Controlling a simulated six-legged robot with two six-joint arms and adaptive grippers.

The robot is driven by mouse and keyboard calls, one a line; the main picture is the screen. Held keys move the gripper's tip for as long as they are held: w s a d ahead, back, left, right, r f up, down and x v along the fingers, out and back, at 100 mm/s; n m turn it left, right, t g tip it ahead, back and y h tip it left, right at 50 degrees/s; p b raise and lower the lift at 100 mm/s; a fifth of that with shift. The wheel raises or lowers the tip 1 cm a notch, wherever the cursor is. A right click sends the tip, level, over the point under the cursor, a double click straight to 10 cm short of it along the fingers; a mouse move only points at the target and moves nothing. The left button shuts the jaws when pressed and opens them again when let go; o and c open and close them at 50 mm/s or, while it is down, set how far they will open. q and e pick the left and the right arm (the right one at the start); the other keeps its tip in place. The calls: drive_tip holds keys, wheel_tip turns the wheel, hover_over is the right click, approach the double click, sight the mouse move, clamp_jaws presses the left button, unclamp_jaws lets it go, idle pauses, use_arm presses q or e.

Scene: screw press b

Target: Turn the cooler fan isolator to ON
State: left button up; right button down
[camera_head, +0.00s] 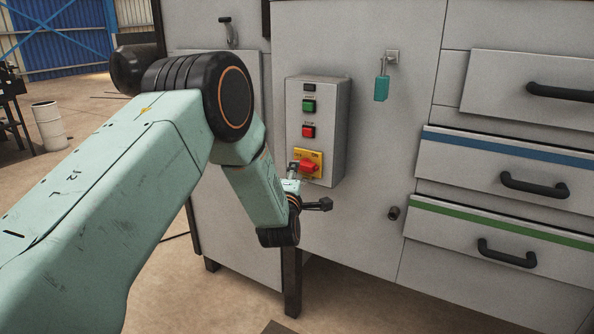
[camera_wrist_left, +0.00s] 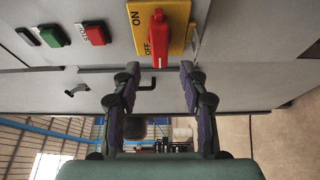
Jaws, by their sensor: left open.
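The cooler fan isolator is a red rotary handle (camera_head: 309,166) on a yellow plate (camera_head: 317,156), low on a grey control box. In the left wrist view, the red handle (camera_wrist_left: 158,40) lies lengthwise down the picture. The OFF lettering is beside it and the ON lettering is at the plate's upper left. My left gripper (camera_head: 292,184) is just left of and below the handle in the head view. In the left wrist view, my left gripper (camera_wrist_left: 160,72) is open, its fingertips either side of the handle's near end; contact cannot be told. My right gripper is not in view.
The control box (camera_head: 334,120) also carries a green button (camera_head: 309,106) and a red button (camera_head: 308,132) above the isolator. A teal tag (camera_head: 381,88) hangs to the right. Drawers with black handles (camera_head: 534,185) stand farther right. A white drum (camera_head: 48,125) stands at the left.

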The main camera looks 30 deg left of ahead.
sight(305, 166)
use_arm(q)
drive_tip(key=b+x, duration=0.1)
drive_tip(key=x, duration=0.4)
drive_tip(key=shift+w, duration=0.25)
clamp_jaws()
idle(0.4)
